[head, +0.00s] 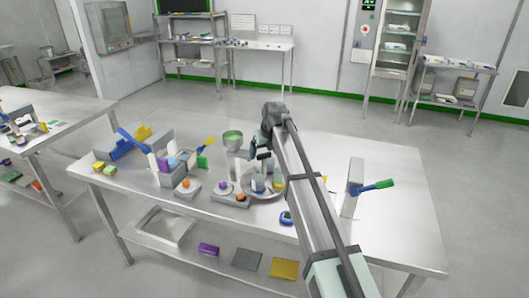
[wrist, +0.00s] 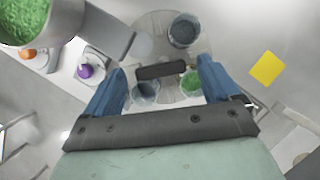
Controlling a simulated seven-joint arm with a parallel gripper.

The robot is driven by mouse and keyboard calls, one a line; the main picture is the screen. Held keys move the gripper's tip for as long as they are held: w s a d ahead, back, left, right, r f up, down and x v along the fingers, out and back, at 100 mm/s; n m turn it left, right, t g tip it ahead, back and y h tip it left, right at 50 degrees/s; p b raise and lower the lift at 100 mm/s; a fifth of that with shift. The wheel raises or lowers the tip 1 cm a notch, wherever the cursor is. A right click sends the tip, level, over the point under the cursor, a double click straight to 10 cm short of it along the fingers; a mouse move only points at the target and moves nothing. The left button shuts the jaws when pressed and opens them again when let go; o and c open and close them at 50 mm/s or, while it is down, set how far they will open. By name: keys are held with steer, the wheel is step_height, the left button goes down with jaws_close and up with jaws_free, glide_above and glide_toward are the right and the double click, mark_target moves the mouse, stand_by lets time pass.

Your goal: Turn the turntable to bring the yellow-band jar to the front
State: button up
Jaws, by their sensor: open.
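The turntable (wrist: 150,35) is a round grey disc on the table, below my gripper in the wrist view; its rim also shows in the head view (head: 262,197). In the wrist view it bears a dark grey jar (wrist: 184,30) at the far side, a greyish jar (wrist: 145,93) near my left finger and a jar with green contents (wrist: 190,83) near my right finger. No yellow band can be made out on any jar. My gripper (wrist: 160,85) is open above the disc, its blue fingers apart with a dark bar (wrist: 162,70) showing between them. In the head view my arm partly hides the turntable.
A raised vessel of green granules (head: 233,138) stands behind and left of the turntable. Purple-knobbed (wrist: 85,72) and orange-knobbed (head: 186,184) fixtures stand to the left. A post with a green-tipped blue lever (head: 355,187) stands at right.

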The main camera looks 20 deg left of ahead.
steer(key=v, duration=1.3)
steer(key=shift+s, duration=0.15)
steer(key=shift+c, duration=0.4)
